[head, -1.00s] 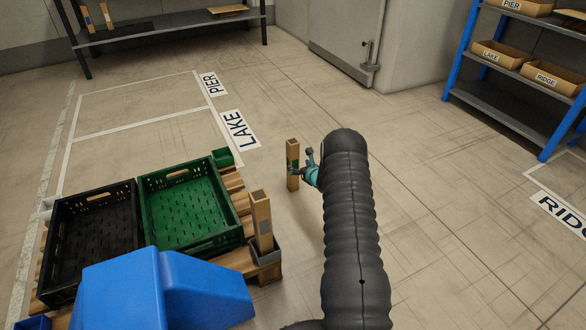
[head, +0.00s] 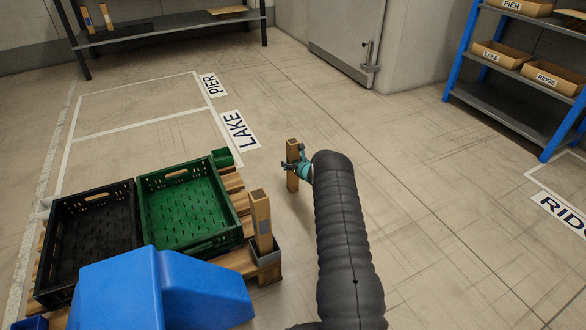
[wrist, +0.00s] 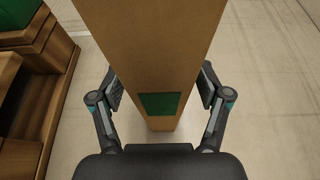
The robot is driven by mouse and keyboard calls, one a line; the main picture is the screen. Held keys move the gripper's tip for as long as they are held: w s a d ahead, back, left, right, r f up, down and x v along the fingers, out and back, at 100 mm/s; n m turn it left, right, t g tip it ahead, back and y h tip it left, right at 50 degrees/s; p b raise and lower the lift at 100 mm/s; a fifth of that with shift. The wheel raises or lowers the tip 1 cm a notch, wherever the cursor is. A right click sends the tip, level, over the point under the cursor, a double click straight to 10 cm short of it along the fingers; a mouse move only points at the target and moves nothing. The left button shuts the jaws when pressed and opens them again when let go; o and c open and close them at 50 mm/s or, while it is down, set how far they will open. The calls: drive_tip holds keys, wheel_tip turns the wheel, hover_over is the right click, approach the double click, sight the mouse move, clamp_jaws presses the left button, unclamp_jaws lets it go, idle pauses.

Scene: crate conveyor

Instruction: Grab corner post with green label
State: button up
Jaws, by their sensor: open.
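A brown corner post (head: 292,180) stands upright on the floor just right of the pallet. In the wrist view the same post (wrist: 150,50) bears a green label (wrist: 160,104) on the face toward me. In the wrist view my gripper (wrist: 160,90) is open, with one finger on each side of the post. The left finger pad is close to the post's side and the right pad is close too; I cannot tell whether either touches. The label's face in the head view is hidden by my gripper.
A wooden pallet (head: 232,182) holds a black crate (head: 60,283) and a green crate (head: 222,245). Another post (head: 261,218) stands in a grey corner holder (head: 266,256) there.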

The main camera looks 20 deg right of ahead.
drive_tip(key=c, duration=1.3)
drive_tip(key=shift+c, duration=0.2)
